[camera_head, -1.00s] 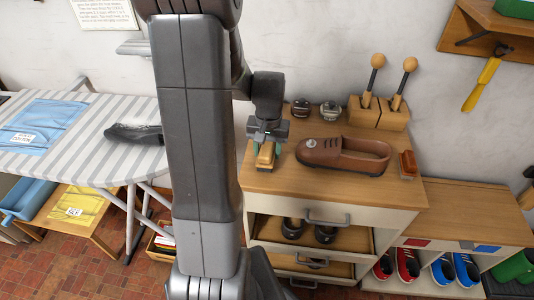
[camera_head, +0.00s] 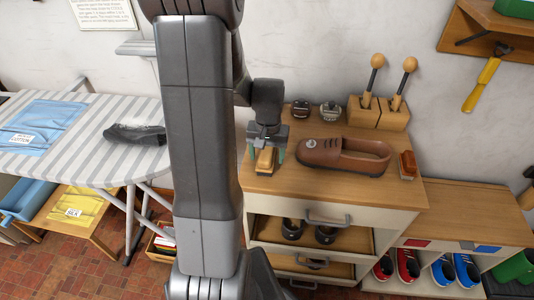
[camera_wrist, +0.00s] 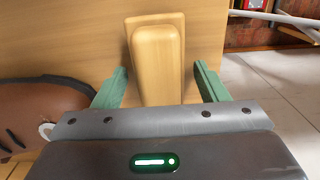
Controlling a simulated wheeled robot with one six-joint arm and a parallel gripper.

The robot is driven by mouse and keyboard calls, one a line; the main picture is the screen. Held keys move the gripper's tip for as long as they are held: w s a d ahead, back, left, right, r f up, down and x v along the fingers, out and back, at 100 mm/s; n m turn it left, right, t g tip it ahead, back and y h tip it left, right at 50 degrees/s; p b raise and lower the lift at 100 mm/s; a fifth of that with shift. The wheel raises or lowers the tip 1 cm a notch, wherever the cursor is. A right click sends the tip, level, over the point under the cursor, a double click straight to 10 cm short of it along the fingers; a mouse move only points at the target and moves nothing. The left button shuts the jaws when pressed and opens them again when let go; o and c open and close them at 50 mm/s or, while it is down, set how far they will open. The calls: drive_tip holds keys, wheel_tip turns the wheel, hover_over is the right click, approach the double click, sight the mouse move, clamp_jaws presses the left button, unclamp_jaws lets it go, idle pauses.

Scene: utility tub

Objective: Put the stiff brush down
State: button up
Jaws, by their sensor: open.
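The stiff brush (camera_head: 265,160) has a pale wooden back and rests on the wooden top of the cabinet (camera_head: 300,193), near its left end. My gripper (camera_head: 264,152) is over it, pointing down. In the wrist view the brush (camera_wrist: 157,60) lies between the two green fingers of my gripper (camera_wrist: 160,87). The fingers are open, with a gap on each side of the brush. Its bristles are hidden beneath the wooden back.
A brown shoe (camera_head: 345,156) lies just right of my gripper. A reddish-brown brush (camera_head: 407,164) sits at the right end. Two small jars (camera_head: 316,110) and a wooden block with two knobbed handles (camera_head: 378,112) stand behind. The front strip of the top is clear.

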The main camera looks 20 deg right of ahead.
sight(267, 149)
wheel_tip(267, 149, up, 12)
drive_tip(key=shift+d+r+p, duration=0.15)
drive_tip(key=shift+p, duration=0.25)
wheel_tip(267, 149, down, 13)
drive_tip(key=shift+b, duration=0.7)
wheel_tip(267, 149, up, 3)
drive_tip(key=shift+f+p, duration=0.1)
drive_tip(key=shift+p, duration=0.25)
drive_tip(key=shift+r, duration=0.65)
drive_tip(key=shift+f, duration=0.1)
